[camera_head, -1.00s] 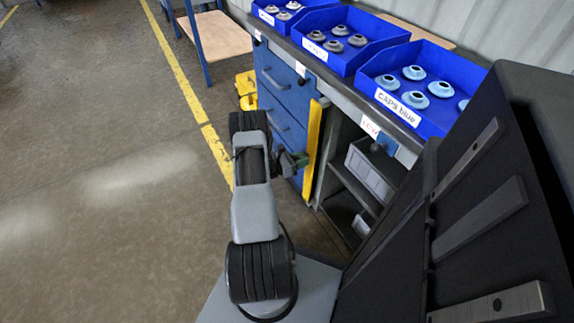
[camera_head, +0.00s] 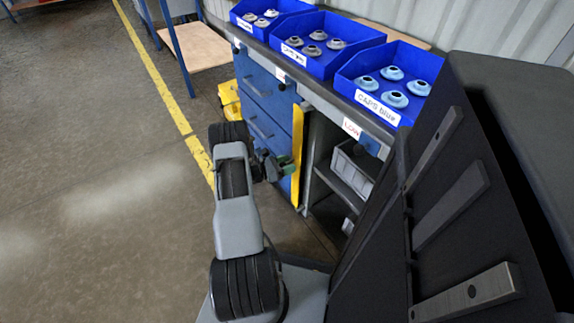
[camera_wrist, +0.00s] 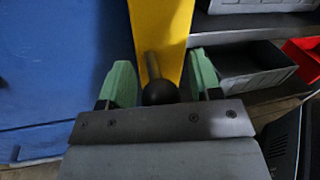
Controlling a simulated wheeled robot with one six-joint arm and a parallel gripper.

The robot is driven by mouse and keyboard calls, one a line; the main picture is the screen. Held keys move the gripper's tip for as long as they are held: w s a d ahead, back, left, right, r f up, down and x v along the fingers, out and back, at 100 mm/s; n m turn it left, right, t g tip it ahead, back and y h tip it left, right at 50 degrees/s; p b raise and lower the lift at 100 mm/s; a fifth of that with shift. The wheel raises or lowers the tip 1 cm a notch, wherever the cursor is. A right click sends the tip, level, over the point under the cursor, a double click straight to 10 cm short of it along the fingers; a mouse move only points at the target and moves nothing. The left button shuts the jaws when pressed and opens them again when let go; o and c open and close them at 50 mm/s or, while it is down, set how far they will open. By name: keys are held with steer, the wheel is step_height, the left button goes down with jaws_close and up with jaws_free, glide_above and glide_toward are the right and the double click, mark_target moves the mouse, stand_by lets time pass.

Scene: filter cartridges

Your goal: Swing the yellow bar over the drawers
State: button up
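The yellow bar (camera_head: 297,150) stands upright at the right edge of the blue drawers (camera_head: 262,125), beside the open shelves. In the wrist view the yellow bar (camera_wrist: 160,28) rises behind a short rod that ends in a dark round knob (camera_wrist: 160,92). My gripper (camera_head: 286,165) is close in front of the bar. In the wrist view my gripper (camera_wrist: 161,84) has its two green fingers spread, one on each side of the knob, with gaps visible on both sides. The knob is hidden in the head view.
Blue bins of caps (camera_head: 352,92) line the worktop above the drawers. Grey bins (camera_head: 350,172) sit on open shelves right of the bar. A red bin (camera_wrist: 302,58) shows at the wrist view's right. A yellow object (camera_head: 229,98) stands beyond the drawers. The floor at left is clear.

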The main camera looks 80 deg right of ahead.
steer(key=shift+a, duration=0.1)
steer(key=p+v, duration=0.2)
steer(key=v, duration=1.1)
steer(key=shift+w+a, duration=0.15)
steer(key=shift+w, duration=0.2)
